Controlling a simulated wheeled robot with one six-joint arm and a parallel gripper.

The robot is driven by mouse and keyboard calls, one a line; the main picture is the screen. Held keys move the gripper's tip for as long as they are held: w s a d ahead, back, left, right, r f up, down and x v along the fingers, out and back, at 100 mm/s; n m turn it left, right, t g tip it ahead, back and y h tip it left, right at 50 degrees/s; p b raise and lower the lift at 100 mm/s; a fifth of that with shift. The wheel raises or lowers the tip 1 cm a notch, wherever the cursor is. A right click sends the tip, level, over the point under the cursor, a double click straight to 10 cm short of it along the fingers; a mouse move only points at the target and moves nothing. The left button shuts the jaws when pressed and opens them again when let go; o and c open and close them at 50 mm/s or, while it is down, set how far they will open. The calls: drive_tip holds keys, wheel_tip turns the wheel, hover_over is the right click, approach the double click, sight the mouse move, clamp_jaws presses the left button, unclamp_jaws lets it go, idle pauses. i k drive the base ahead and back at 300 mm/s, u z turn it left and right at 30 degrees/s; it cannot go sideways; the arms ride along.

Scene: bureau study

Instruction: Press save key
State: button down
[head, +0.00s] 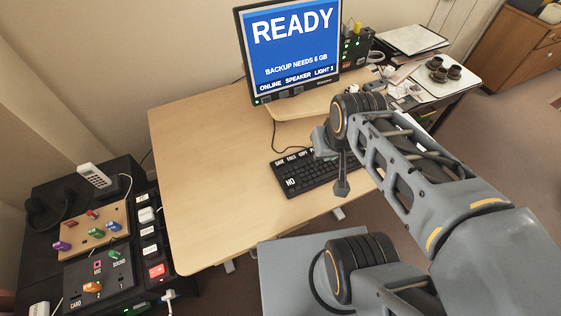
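The black keyboard (318,190) lies on the wooden desk, below the monitor. A row of labelled keys runs along its back edge, and the save key (280,163) seems to be the leftmost one, with small white lettering. A large key marked NO (290,183) is at the front left. My gripper (341,190) points down over the right part of the keyboard, to the right of the save key. It hides some keys behind it. It shows as one narrow shape, so I cannot tell whether its fingers are apart or whether it touches the keys.
The monitor (292,45) reads READY and BACKUP NEEDS 6 GB, on a raised wooden stand (290,112). The desk (215,150) is clear left of the keyboard. A black unit with switch panels (95,225) stands at left. Cups (438,75) sit on a side table at right.

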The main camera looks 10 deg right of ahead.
sight(279, 162)
drive_tip(key=z, duration=0.3)
drive_tip(key=k, duration=0.95)
drive_tip(key=u, duration=1.15)
drive_tip(key=i, duration=0.5)
drive_tip(key=z, duration=0.05)
